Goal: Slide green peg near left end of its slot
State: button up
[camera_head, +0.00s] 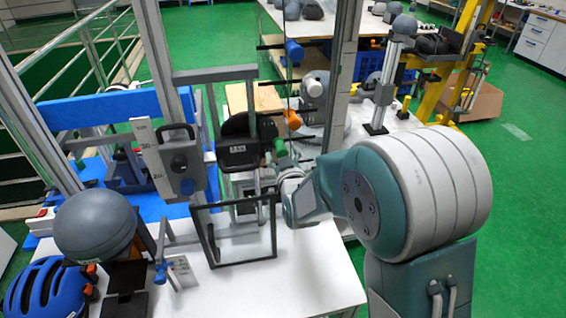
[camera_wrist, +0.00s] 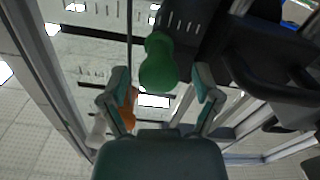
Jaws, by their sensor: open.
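The green peg (camera_wrist: 158,64) has a rounded, bulbous body and shows in the upper middle of the wrist view, just beyond and between my fingertips. In the head view the green peg (camera_head: 281,148) is small, beside a black cup-like part. My gripper (camera_wrist: 162,84) is open, with one finger on each side of the peg's line. I cannot tell whether either finger touches it. In the head view my gripper (camera_head: 287,168) is close to the peg and partly hidden by my arm. The peg's slot is not clear in either view.
An orange knob (camera_head: 292,120) is close above the peg; an orange part (camera_wrist: 128,108) shows by my left finger. A black part (camera_wrist: 195,30) lies right of the peg. Metal uprights surround the space. A black frame (camera_head: 236,232) stands on the white table (camera_head: 315,270).

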jog(key=v, duration=1.1)
jog(key=shift+s+a, duration=0.15)
jog(key=shift+a, duration=0.1)
jog(key=w+d+r+n+g+y, duration=0.1)
jog(key=w+n+g, duration=0.1)
jog(key=n, duration=1.2)
jog(key=w+d+r+n+g+y, duration=0.1)
jog(key=d+n+g+y, duration=0.15)
jog(key=n, duration=1.05)
jog(key=shift+h, duration=0.35)
jog(key=x, duration=1)
jog(key=shift+a+r, duration=0.1)
jog(key=shift+a, duration=0.45)
jog(key=shift+c, duration=0.3)
grip_shut()
